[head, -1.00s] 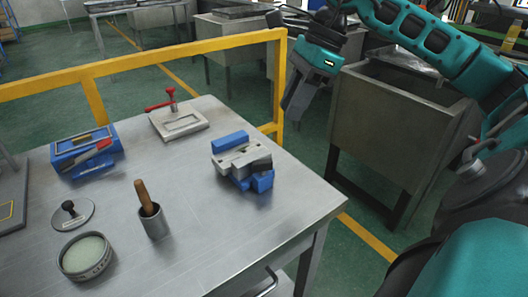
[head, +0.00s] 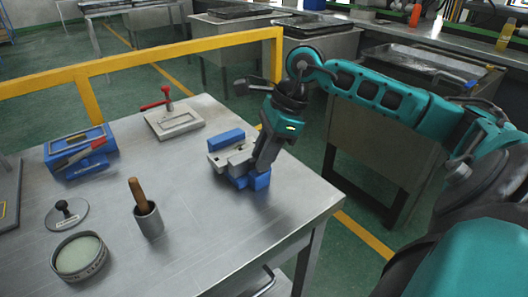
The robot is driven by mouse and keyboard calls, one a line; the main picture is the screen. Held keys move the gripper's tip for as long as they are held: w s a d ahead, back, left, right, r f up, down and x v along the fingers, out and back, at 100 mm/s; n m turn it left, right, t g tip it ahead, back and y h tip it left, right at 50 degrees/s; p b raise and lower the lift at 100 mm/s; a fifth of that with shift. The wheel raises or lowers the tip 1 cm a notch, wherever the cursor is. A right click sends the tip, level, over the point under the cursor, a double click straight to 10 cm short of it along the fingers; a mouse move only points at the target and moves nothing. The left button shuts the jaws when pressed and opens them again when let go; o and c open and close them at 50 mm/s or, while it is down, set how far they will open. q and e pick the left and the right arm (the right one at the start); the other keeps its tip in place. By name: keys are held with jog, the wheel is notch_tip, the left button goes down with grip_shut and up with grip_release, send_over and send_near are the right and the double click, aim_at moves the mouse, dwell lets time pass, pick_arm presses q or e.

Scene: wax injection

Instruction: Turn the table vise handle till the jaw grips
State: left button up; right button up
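The blue and grey table vise (head: 226,156) stands near the right edge of the metal table in the head view. My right gripper (head: 262,162) points down at the vise's right side, and its fingers overlap the vise in the picture. The fingers cover that side, and I cannot make out the vise handle. I cannot tell whether the fingers touch the vise, or whether they are open or shut. My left gripper is not in view.
The metal table (head: 195,235) also carries a frame with a red handle (head: 175,122), a blue box-like device (head: 80,152), a cup with a wooden-handled tool (head: 148,218), a round dish (head: 79,256) and a stamp-like disc (head: 67,214). A yellow rail (head: 180,54) runs behind it.

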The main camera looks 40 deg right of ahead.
grip_shut()
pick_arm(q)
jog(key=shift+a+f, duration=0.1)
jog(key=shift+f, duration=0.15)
